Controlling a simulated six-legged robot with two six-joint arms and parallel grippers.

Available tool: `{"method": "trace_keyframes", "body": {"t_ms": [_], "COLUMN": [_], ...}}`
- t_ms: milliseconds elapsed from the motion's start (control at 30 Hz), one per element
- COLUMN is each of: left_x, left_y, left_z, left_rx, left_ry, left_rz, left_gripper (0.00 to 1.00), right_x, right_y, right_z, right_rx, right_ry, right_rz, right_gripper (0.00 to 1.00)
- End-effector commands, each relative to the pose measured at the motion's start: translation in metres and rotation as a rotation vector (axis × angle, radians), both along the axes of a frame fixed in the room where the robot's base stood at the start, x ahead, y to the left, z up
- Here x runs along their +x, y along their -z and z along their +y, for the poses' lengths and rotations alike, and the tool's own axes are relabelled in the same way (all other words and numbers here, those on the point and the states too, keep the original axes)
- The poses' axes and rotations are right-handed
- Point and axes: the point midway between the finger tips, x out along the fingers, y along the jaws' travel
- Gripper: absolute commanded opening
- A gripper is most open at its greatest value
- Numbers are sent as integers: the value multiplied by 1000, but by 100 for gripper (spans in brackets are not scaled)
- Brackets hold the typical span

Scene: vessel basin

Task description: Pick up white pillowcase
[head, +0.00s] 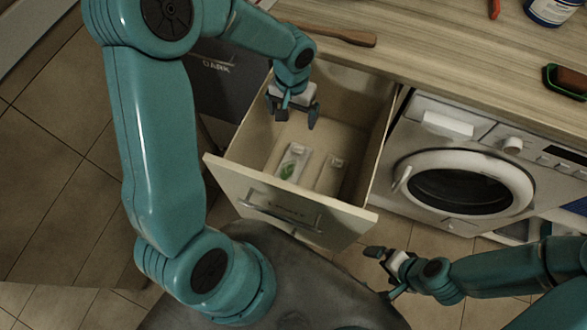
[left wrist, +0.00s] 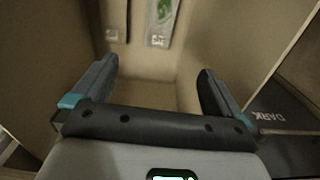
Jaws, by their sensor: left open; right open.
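I cannot make out a white pillowcase for certain in either view. An open drawer (head: 288,193) holds a flat whitish pack with a green leaf mark (head: 292,161) and a paler flat item (head: 333,174) beside it. In the left wrist view the leaf-marked pack (left wrist: 160,24) and the paler item (left wrist: 117,20) show at the top edge, partly cut off. My left gripper (head: 298,112) is open and empty over the back part of the drawer, with its fingers apart in the wrist view (left wrist: 158,72). My right gripper (head: 382,273) is open and empty, outside the drawer to the lower right.
A washing machine (head: 460,185) with a closed round door stands right of the drawer. The wooden counter (head: 430,55) above holds a brown-handled tool (head: 335,35), a jar (head: 552,10) and a green-and-red object (head: 566,80). The drawer walls stand close around my left gripper.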

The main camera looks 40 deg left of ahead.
Motion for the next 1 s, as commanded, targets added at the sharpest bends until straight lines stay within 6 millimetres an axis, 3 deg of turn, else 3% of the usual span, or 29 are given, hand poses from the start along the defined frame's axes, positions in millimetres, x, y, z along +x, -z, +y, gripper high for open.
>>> {"method": "trace_keyframes", "body": {"t_ms": [33,500,767,1000], "left_x": [-1,-1,0,1], "left_y": [18,128,154,211], "left_z": [0,-1,0,0], "left_rx": [0,0,0,0], "left_ry": [0,0,-1,1], "left_rz": [0,0,4,5], "left_gripper": [100,100,100,100], "right_x": [0,-1,-1,-1], "right_y": [19,128,139,150], "right_z": [0,0,0,0], "right_rx": [0,0,0,0], "right_ry": [0,0,0,0], "right_rz": [0,0,0,0], "right_gripper": [100,100,100,100]}}
